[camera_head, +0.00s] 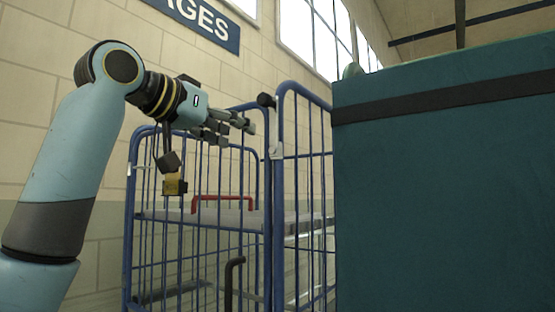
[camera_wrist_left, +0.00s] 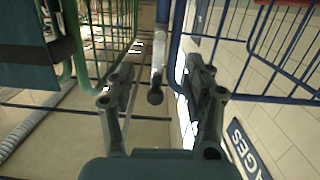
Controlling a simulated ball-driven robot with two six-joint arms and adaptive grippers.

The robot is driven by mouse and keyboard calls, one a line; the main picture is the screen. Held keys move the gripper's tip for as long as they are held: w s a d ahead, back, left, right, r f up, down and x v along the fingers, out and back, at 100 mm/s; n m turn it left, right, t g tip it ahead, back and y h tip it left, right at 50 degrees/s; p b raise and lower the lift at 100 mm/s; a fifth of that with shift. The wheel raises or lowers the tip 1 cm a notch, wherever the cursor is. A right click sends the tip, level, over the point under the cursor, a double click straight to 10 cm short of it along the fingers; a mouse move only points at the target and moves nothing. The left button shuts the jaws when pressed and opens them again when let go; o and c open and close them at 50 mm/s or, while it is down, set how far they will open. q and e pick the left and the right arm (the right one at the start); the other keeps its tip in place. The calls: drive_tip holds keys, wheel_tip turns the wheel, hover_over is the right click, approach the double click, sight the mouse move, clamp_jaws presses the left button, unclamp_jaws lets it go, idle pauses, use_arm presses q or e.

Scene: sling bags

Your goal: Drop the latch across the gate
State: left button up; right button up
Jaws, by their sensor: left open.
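The latch, a grey bar (camera_wrist_left: 160,58) with a black knob (camera_wrist_left: 155,97), shows between my left fingers in the left wrist view. In the head view the black knob (camera_head: 265,100) is at the top of the blue cage post, beside the barred gate (camera_head: 305,160). A pale bracket (camera_head: 277,147) sits on the post just below. My left gripper (camera_head: 240,129) is open and empty, left of the knob and slightly lower. Its fingers (camera_wrist_left: 160,74) stand apart on either side of the latch, with no visible contact. The bar's exact tilt is unclear. My right gripper is out of view.
The blue wire cage (camera_head: 132,215) holds a grey shelf (camera_head: 225,217) and a red handle bar (camera_head: 222,198). A large teal bag or case (camera_head: 445,190) fills the right side. A yellow piece (camera_head: 175,186) hangs under my left wrist. A black hook-shaped bar (camera_head: 233,275) stands low in front.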

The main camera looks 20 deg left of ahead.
use_arm(q)
drive_tip(key=t, duration=0.1)
approach(261, 100)
drive_tip(key=f, duration=0.1)
drive_tip(key=shift+m+t, duration=0.3)
drive_tip(key=p+x, duration=0.1)
drive_tip(key=x, duration=0.2)
drive_tip(key=p+x, duration=0.1)
drive_tip(key=x, duration=0.5)
drive_tip(key=shift+w+d+r+p, duration=0.15)
drive_tip(key=shift+w+r+p, duration=0.15)
drive_tip(key=shift+p, duration=0.1)
drive_tip(key=shift+w+d, duration=0.15)
drive_tip(key=shift+w, duration=0.25)
drive_tip(key=shift+c, duration=0.4)
drive_tip(key=c, duration=0.9)
clamp_jaws()
